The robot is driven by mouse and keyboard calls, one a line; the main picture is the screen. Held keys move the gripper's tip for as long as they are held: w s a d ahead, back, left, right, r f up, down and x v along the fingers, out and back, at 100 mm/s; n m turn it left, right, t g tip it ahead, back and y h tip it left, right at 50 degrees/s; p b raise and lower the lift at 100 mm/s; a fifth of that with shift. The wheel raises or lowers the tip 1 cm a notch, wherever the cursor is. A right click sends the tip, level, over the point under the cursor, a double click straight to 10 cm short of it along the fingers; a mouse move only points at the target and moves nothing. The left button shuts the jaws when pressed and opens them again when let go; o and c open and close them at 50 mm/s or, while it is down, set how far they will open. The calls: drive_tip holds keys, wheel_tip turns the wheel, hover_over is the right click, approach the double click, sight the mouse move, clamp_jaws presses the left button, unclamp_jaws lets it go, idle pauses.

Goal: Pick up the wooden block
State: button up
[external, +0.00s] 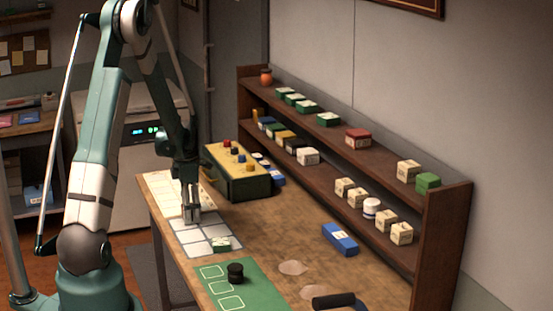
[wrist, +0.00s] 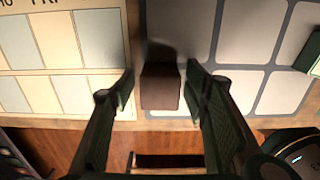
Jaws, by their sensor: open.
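The wooden block (wrist: 160,88) is dark brown and box-shaped. In the wrist view it sits on the pale grid mat (wrist: 245,38), between my two fingers, with a narrow gap showing on each side. My gripper (external: 191,215) is open and points down over the mat in the external view. The block cannot be made out there, behind or between the fingers.
A small green-and-white box (external: 221,243) sits on the mat close to my gripper. A green-and-yellow case (external: 238,172) with knobs stands behind it. A green mat (external: 236,290) bears a black knob-like piece (external: 235,273). A blue box (external: 340,239) lies to the right.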

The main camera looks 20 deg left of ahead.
drive_tip(key=c, duration=1)
drive_tip(key=shift+r, duration=0.1)
drive_tip(key=shift+r, duration=4.9)
